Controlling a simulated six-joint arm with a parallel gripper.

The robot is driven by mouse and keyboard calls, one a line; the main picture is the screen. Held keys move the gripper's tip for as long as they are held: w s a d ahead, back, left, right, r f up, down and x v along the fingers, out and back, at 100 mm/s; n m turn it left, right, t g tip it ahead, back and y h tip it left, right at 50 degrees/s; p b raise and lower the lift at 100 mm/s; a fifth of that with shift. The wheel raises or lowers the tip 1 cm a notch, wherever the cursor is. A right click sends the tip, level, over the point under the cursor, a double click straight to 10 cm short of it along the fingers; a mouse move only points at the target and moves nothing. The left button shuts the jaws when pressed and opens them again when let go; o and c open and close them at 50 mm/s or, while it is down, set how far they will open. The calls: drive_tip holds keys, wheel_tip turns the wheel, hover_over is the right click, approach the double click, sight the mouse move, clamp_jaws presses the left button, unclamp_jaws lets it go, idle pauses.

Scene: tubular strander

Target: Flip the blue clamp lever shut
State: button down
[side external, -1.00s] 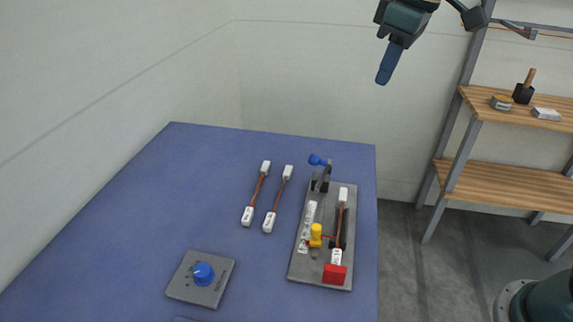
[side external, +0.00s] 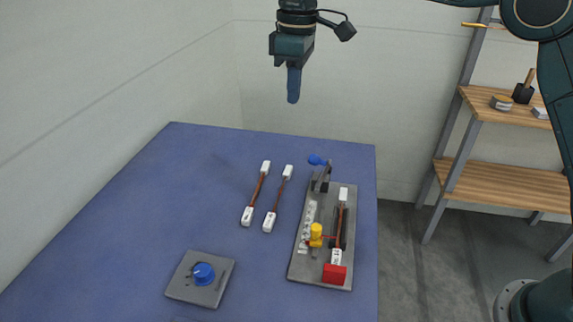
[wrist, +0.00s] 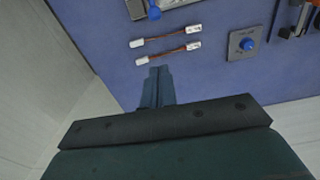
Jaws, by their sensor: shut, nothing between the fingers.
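The blue clamp lever (side external: 316,160) sits at the back of the grey fixture plate (side external: 304,262), on a dark clamp bracket (side external: 321,182). Its blue knob points up and to the left, above the plate. In the wrist view the blue knob (wrist: 154,13) shows at the top edge, with part of the plate cut off. My gripper (side external: 293,98) hangs in the air above the table's back edge, left of and higher than the lever, pointing down. Its fingers are together and empty. In the wrist view the fingertips (wrist: 159,72) are clear of everything.
A cable with white ends (side external: 338,225) lies on the plate beside a yellow knob (side external: 316,232) and a red block (side external: 334,274). Two loose cables (side external: 257,195) lie left of the plate. A blue dial (side external: 203,274) sits on a grey panel. A wooden shelf (side external: 500,185) stands right.

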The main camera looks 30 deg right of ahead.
drive_tip(key=shift+w+a+f, duration=0.5)
drive_tip(key=shift+a+f, duration=0.05)
drive_tip(key=shift+f, duration=0.1)
drive_tip(key=shift+f, duration=0.2)
wheel_tip(320, 180, down, 11)
drive_tip(key=s+d, duration=0.2)
drive_tip(key=shift+s+d+r, duration=0.2)
drive_tip(key=shift+s+d, duration=0.1)
idle(0.5)
